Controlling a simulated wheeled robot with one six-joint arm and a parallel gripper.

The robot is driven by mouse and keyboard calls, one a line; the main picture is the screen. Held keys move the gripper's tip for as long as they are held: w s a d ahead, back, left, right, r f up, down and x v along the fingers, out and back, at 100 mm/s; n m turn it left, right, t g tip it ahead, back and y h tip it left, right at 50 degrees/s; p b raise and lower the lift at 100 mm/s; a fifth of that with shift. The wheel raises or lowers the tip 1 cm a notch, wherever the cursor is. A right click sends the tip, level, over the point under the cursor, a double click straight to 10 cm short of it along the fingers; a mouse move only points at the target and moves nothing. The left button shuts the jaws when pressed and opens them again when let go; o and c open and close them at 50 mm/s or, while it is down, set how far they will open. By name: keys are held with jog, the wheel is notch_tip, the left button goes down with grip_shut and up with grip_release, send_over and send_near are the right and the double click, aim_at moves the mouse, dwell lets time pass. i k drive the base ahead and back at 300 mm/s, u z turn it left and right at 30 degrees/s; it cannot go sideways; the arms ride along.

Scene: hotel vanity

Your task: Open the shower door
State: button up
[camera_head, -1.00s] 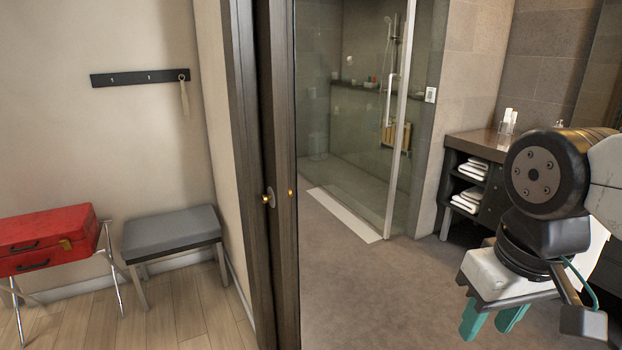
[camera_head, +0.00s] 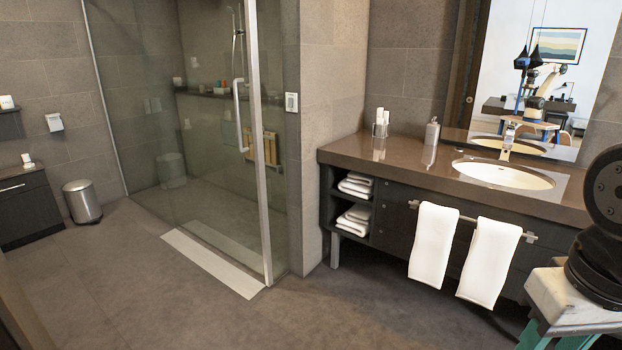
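The shower door is a clear glass panel (camera_head: 205,130) left of centre, with a light vertical frame along its right edge. Its light vertical bar handle (camera_head: 240,118) stands near that edge. The door looks shut, with the panel reaching across the shower front.
A vanity counter (camera_head: 400,165) with a sink (camera_head: 503,173) and hanging white towels (camera_head: 433,245) fills the right. A light floor strip (camera_head: 212,263) lies before the shower. A metal bin (camera_head: 82,201) stands at left. The floor between is clear.

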aim_at(239, 80)
jog(key=z, duration=0.1)
jog(key=i, duration=2.05)
jog(key=u, duration=0.85)
jog(key=i, duration=1.45)
jog(key=u, duration=0.95)
jog(key=i, duration=0.3)
jog(key=u, duration=0.05)
